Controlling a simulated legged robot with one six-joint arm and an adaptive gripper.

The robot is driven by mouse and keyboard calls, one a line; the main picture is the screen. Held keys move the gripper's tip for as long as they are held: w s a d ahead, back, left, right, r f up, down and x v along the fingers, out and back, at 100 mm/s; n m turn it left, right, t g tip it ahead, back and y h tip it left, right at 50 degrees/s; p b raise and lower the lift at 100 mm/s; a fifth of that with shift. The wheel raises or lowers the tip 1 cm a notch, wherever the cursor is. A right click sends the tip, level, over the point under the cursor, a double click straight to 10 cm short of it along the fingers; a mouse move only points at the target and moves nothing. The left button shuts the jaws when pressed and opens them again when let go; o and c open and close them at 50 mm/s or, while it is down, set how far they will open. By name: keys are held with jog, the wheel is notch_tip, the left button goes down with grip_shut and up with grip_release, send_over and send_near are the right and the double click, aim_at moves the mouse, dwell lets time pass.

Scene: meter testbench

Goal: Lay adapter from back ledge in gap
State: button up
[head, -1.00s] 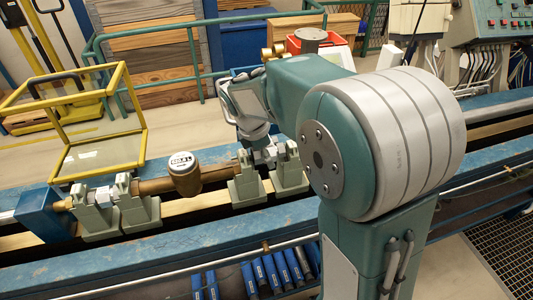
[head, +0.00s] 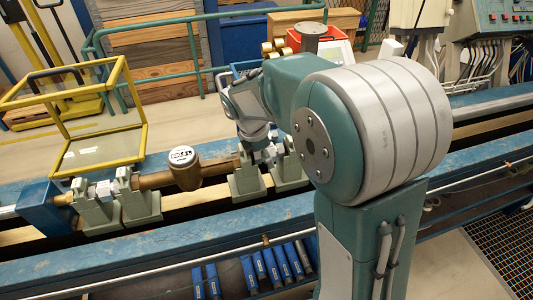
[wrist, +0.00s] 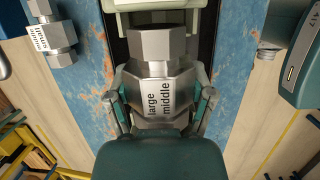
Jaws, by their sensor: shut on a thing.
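A silver hexagonal adapter (wrist: 160,85) labelled "large middle" is between the two fingers of my gripper (wrist: 160,108) in the wrist view. The fingers are shut on it from both sides. In the head view my gripper (head: 264,155) points down among the two right grey-green stands (head: 247,183), to the right of the brown meter body (head: 184,168). The adapter sits low by the stand tops; whether it rests on them cannot be told. Its lower side is hidden.
A second, smaller silver adapter (wrist: 50,38) lies on the blue rail in the wrist view. Two more stands (head: 95,208) hold the left fittings.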

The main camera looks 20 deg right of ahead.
jog(key=shift+s+f, duration=0.25)
jog(key=shift+f, duration=0.2)
jog(key=shift+r, duration=0.15)
dwell(0.3)
jog(key=shift+w+r, duration=0.2)
jog(key=shift+r, duration=1.05)
jog(key=shift+r, duration=0.2)
jog(key=shift+r, duration=0.2)
jog(key=shift+f, duration=0.35)
jog(key=shift+f, duration=1.05)
jog(key=shift+s+f, duration=0.1)
jog(key=shift+f, duration=0.15)
